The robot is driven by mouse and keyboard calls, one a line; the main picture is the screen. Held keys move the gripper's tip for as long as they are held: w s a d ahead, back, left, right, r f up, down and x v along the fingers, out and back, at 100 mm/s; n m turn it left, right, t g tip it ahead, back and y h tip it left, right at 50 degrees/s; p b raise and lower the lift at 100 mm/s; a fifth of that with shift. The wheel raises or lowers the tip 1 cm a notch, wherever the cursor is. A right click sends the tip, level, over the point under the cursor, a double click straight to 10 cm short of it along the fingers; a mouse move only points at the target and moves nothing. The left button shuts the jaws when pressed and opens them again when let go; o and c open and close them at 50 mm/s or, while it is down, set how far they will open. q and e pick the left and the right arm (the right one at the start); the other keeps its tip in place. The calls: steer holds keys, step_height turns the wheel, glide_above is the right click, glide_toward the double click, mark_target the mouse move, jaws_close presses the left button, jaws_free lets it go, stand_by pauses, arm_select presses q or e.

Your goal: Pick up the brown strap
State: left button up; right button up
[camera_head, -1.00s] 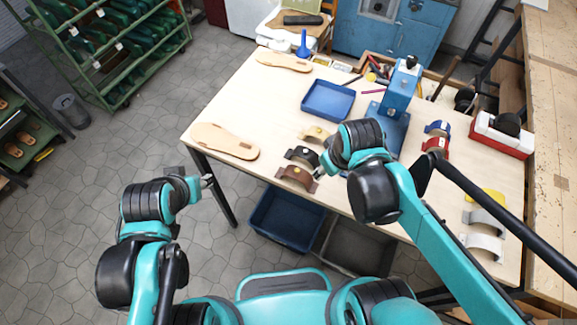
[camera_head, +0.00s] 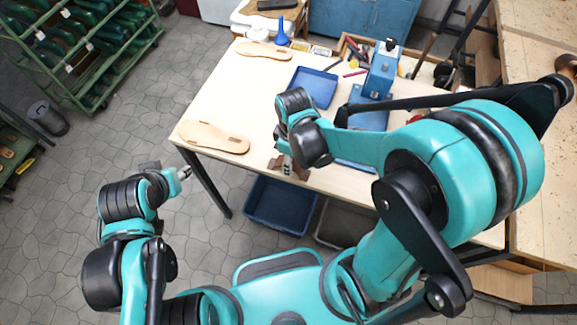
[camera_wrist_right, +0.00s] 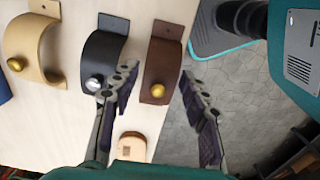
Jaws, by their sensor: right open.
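The brown strap (camera_wrist_right: 163,62) is an arched band with a brass stud, near the table's front edge. In the head view only its ends (camera_head: 302,172) show beside my right gripper (camera_head: 287,166). In the right wrist view my right gripper (camera_wrist_right: 158,76) is open, with one finger on each side of the brown strap and nothing held. Its left finger overlaps the black strap (camera_wrist_right: 104,48) in the picture; contact cannot be judged. My left gripper (camera_head: 184,173) is off the table's left front side with nothing visible in it; its opening is too small to tell.
A tan strap (camera_wrist_right: 34,45) lies beyond the black one. A sandal sole (camera_head: 214,138) lies left on the table, another (camera_head: 264,51) at the back. A blue tray (camera_head: 314,88) and a blue press (camera_head: 381,70) stand behind. A dark blue bin (camera_head: 279,207) is below the front edge.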

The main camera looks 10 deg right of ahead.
steer(key=shift+f, duration=0.85)
steer(key=c, duration=0.7)
steer(key=shift+r, duration=0.1)
